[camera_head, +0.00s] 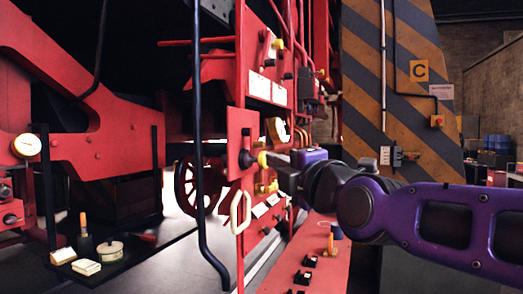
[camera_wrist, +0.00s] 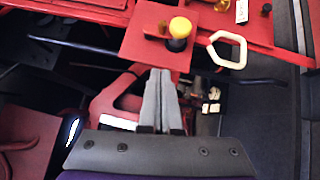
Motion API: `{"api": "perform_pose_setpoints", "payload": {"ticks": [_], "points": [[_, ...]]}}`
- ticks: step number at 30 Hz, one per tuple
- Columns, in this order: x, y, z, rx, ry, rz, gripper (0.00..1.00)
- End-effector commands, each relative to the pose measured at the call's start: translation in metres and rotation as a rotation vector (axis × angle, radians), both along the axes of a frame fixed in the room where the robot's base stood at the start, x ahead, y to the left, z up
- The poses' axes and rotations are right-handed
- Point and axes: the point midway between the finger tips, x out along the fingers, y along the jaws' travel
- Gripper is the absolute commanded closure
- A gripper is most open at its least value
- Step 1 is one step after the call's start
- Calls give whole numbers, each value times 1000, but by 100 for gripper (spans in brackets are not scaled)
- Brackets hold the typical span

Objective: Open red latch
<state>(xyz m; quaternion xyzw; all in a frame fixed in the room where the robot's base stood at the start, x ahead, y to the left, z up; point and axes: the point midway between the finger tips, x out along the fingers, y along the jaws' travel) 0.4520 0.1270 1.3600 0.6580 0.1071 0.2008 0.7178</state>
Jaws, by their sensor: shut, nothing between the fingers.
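A red plate (camera_head: 240,130) stands upright on the machine's red frame in the head view. It carries a yellow-tipped knob (camera_head: 262,159) on a black collar. In the wrist view the red plate (camera_wrist: 150,45) and the yellow knob (camera_wrist: 180,27) lie just beyond my fingertips. I cannot tell for sure which part is the red latch. My gripper (camera_head: 276,160) is shut and empty, close to the right of the knob. In the wrist view my gripper (camera_wrist: 161,75) shows its grey fingers together, below the knob; contact with the plate cannot be told.
A cream loop handle (camera_head: 240,212) hangs below the plate; it also shows in the wrist view (camera_wrist: 227,50). A dark vertical pipe (camera_head: 198,150) stands left of the plate. A red bench (camera_head: 318,265) with small black parts is below my arm. A striped pillar (camera_head: 400,70) stands behind.

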Motion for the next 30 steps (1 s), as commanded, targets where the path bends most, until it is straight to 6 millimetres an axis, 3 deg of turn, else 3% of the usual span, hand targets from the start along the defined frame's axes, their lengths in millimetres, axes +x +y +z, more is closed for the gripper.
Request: {"api": "perform_pose_setpoints", "payload": {"ticks": [7, 30], "points": [[11, 6, 1, -1, 3, 3, 100], [90, 46, 10, -1, 1, 4, 100]]}}
